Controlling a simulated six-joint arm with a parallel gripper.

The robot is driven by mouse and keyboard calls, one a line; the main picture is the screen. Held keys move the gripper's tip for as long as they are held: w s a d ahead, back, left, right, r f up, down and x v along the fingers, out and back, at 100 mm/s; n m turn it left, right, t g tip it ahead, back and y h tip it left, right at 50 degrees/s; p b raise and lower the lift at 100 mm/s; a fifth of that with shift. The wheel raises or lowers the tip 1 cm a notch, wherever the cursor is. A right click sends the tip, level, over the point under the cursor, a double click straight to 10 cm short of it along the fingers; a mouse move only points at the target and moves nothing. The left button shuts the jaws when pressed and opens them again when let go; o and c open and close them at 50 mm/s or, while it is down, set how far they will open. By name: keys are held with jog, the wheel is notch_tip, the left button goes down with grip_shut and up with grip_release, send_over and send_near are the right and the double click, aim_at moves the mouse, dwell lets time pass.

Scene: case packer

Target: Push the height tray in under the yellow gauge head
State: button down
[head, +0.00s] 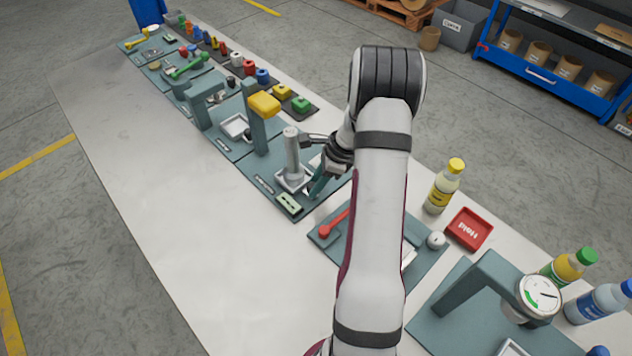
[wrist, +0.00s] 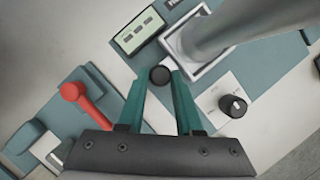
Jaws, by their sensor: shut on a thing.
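The yellow gauge head (head: 264,104) sits on a teal post, up and left of my gripper in the head view. The white-rimmed height tray (head: 289,183) is on the teal base to the right of that post, with a tall grey cylinder (head: 292,155) standing in it. The tray is clear of the gauge head, not under it. It also shows in the wrist view (wrist: 177,50), with the cylinder (wrist: 215,25) leaning across the picture. My gripper (head: 316,187) is low beside the tray. Its teal fingers are shut on a black knob (wrist: 160,75) at the tray's edge.
A green display box (head: 288,203) stands close by on the near side. A red lever (head: 335,223) is to the right. A black dial (wrist: 233,105) on a white plate lies beside my fingers. The pale table (head: 150,170) is clear on the left.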

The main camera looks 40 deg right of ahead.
jog(key=shift+w, duration=0.1)
jog(key=w, duration=0.9)
jog(key=shift+r, duration=0.1)
jog(key=c, duration=0.6)
grip_release()
jog(key=shift+o, duration=0.2)
jog(key=shift+s, duration=0.1)
jog(key=v, duration=1.5)
jog(key=shift+r, duration=0.35)
